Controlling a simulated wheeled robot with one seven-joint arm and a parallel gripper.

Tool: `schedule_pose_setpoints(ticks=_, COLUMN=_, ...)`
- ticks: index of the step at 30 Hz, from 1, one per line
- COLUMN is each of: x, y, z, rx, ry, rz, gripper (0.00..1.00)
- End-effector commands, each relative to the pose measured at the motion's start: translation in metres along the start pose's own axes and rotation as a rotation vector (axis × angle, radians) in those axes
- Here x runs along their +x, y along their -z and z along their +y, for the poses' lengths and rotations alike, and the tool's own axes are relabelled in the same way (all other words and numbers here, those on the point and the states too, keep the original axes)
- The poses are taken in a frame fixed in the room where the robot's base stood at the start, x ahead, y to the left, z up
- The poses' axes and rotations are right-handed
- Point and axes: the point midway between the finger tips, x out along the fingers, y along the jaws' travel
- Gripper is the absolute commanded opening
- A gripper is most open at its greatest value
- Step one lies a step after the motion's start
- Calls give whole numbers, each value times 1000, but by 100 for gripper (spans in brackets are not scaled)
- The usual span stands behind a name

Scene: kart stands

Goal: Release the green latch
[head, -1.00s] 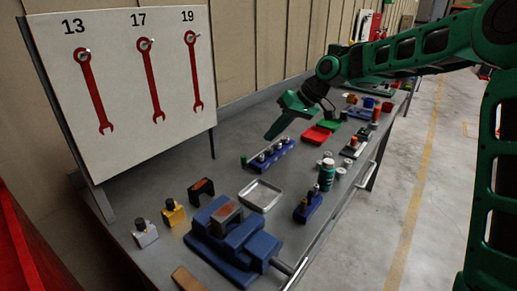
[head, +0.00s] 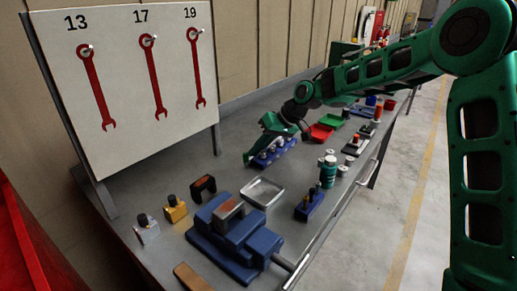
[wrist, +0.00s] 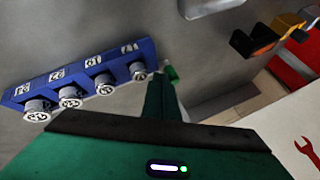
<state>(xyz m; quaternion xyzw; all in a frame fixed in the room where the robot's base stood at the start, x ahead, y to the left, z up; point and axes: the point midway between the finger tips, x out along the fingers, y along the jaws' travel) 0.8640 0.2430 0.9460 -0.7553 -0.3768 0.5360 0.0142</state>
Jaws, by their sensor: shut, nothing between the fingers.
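A blue block (head: 285,150) with several silver round pieces in a row lies on the bench. In the wrist view the block (wrist: 78,78) has white number marks. A small green piece (wrist: 171,73), which looks like the green latch, is beside the block's right end there, with a small metal pin by it. My gripper (head: 247,160) is low at the block's left end in the head view and hides the latch. In the wrist view my gripper (wrist: 162,86) is shut and empty, its tip right at the latch. I cannot tell whether they touch.
A blue vise-like block (head: 235,240) and a metal tray (head: 261,193) stand nearer. Yellow (head: 175,210) and grey (head: 146,230) blocks stand at left, near a dark bracket (head: 203,187). The wrench board (head: 125,140) stands behind. Red and green trays lie farther along.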

Motion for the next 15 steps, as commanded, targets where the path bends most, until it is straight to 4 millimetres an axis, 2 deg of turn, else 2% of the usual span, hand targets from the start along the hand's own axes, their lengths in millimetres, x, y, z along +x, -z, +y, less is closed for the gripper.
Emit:
schedule_pose_setpoints(ticks=5, x=0, y=0, z=-1, rx=0, ry=0, rz=0, gripper=0)
schedule_pose_setpoints(ticks=12, x=7, y=-12, z=-26, rx=-2, ry=0, rz=-1, gripper=0)
schedule_pose_setpoints(ticks=15, x=8, y=-14, z=-29, rx=0, ry=0, rz=-1, gripper=0)
